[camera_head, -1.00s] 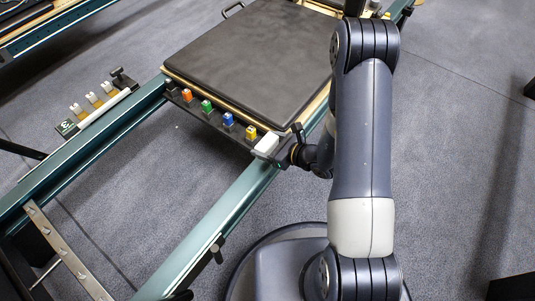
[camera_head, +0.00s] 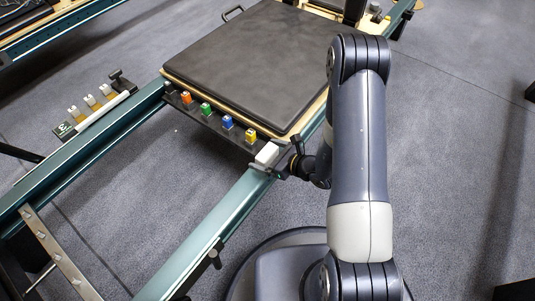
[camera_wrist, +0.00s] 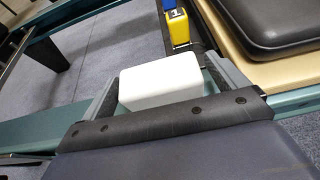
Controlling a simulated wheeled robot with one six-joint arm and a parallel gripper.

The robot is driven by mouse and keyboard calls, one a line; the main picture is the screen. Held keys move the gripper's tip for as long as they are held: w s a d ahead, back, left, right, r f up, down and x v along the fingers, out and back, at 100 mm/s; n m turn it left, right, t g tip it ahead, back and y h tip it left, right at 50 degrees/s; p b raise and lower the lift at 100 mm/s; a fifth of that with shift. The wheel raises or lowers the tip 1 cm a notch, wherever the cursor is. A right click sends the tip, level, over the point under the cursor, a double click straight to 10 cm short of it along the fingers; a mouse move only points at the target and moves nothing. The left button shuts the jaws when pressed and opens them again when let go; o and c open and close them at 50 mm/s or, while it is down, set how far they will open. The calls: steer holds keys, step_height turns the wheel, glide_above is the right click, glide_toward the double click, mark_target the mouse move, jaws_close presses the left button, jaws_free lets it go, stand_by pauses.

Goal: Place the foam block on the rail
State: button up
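The white foam block (camera_head: 267,153) is over the near green rail (camera_head: 212,232), beside the carriage's front corner. In the wrist view the foam block (camera_wrist: 158,84) fills the space between the two dark fingers of my gripper (camera_wrist: 160,78). My gripper (camera_head: 270,156) looks shut on it from both sides. In the wrist view the green rail (camera_wrist: 30,130) passes below the gripper and block. The block's underside is hidden, so I cannot tell whether it touches the rail.
The carriage (camera_head: 250,62) with its black pad lies just behind the block. Orange, green, blue and yellow tabs (camera_head: 228,122) line its front bar. A far rail (camera_head: 90,140) runs parallel. The near rail is clear toward the lower left.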

steer(key=shift+r, duration=0.25)
steer(key=p+v, duration=0.3)
steer(key=v, duration=0.9)
